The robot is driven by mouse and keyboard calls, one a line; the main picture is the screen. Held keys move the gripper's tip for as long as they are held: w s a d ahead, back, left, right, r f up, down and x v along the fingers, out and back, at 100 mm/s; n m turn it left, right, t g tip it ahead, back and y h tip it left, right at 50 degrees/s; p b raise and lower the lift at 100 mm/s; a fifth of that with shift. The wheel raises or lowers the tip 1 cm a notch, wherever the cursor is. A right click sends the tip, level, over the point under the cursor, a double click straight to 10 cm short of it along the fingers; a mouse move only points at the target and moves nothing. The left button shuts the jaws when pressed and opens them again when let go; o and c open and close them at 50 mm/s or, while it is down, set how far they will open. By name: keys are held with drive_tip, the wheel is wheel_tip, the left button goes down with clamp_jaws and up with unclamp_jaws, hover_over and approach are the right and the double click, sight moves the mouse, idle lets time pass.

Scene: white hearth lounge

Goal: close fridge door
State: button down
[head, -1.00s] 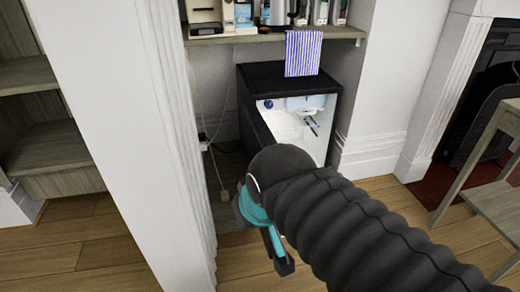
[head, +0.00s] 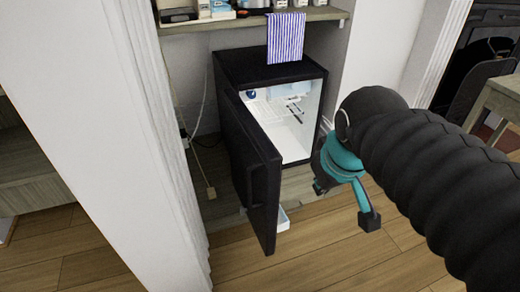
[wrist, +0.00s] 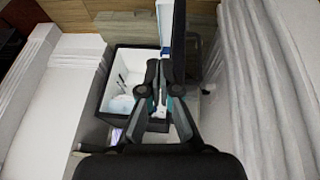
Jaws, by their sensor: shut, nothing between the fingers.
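The small black fridge (head: 262,70) stands under the shelf in the head view, its white interior showing. Its door (head: 250,170) is wide open, swung out from the left side toward me, with a handle on its outer face. My gripper (head: 345,178) is shut and empty, in front of the fridge to the right of the door, on its inner side in the picture. In the wrist view the shut fingers (wrist: 163,72) point toward the door (wrist: 179,40), seen nearly edge-on. The fridge interior (wrist: 118,75) shows beside them. Whether the fingers touch the door I cannot tell.
A striped cloth (head: 286,38) hangs from the shelf (head: 230,22) over the fridge top. A white wall end (head: 120,110) stands close at the left. A wooden table (head: 500,98) is at the right. The wood floor (head: 320,255) before the fridge is clear.

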sight(249, 151)
drive_tip(key=w+a+f+n+g+h+b, duration=0.1)
drive_tip(key=w+a+n+g+h+b, duration=0.25)
drive_tip(key=w+a+n, duration=1.6)
drive_tip(key=shift+m+y, duration=0.45)
drive_tip(key=shift+m, duration=0.2)
drive_tip(key=w+d+f, duration=0.1)
drive_tip(key=d+f, duration=0.1)
drive_tip(key=f, duration=0.1)
drive_tip(key=w+d+f+b, duration=0.1)
drive_tip(key=d+f, duration=0.1)
drive_tip(key=f, duration=0.1)
drive_tip(key=w+d+f, duration=0.1)
drive_tip(key=d+f, duration=0.1)
drive_tip(key=f, duration=0.1)
drive_tip(key=shift+w+f+b, duration=0.2)
drive_tip(key=shift+f+b, duration=0.1)
drive_tip(key=shift+b, duration=0.1)
